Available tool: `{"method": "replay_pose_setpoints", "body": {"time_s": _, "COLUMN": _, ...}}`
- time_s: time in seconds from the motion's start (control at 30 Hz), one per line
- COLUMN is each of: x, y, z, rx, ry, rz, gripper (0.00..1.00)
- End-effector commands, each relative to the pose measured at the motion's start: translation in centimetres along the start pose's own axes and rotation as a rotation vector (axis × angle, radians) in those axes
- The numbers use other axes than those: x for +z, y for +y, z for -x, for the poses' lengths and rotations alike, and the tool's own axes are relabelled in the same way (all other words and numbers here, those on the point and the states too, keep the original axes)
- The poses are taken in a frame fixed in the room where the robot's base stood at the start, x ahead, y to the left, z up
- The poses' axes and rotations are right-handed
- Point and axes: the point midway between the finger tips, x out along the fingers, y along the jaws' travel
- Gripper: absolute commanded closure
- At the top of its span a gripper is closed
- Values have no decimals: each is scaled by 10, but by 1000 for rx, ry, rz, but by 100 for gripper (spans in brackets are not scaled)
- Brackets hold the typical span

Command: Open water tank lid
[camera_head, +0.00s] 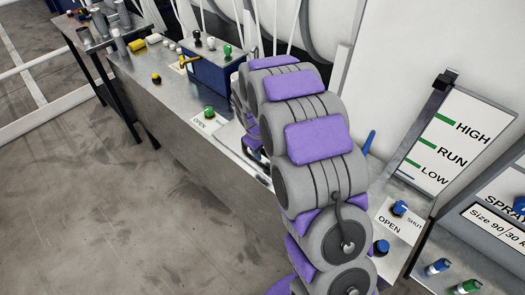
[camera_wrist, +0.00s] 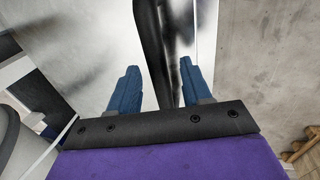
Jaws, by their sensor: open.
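My gripper (camera_wrist: 160,66) shows in the wrist view as two blue fingers, spread apart with nothing clamped between them. A dark vertical band (camera_wrist: 158,40) on a shiny metal surface (camera_wrist: 95,45) lies beyond and between the fingers; I cannot tell whether it is a part or a reflection. In the head view my grey and purple arm hides the gripper's fingers and part of the bench. A white level board (camera_head: 455,135) marked HIGH, RUN and LOW stands at the right. I cannot clearly make out a tank lid in either view.
A long metal bench (camera_head: 165,100) runs to the upper left. It carries a blue box (camera_head: 210,75) with several knobs and a green valve (camera_head: 209,112) by an OPEN label. Blue valves (camera_head: 400,208) sit at the right. Bare floor (camera_head: 90,200) is clear at left.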

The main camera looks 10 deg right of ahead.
Motion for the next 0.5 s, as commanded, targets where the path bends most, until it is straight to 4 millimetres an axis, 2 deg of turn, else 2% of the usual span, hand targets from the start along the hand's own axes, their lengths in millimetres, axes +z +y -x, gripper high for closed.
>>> {"method": "replay_pose_setpoints", "body": {"time_s": 0.33, "x": 0, "y": -1, "z": -4, "rx": 1, "ry": -1, "rz": 0, "gripper": 52}}
{"method": "replay_pose_setpoints", "body": {"time_s": 0.5, "x": 0, "y": -1, "z": -4, "rx": 1, "ry": -1, "rz": 0, "gripper": 67}}
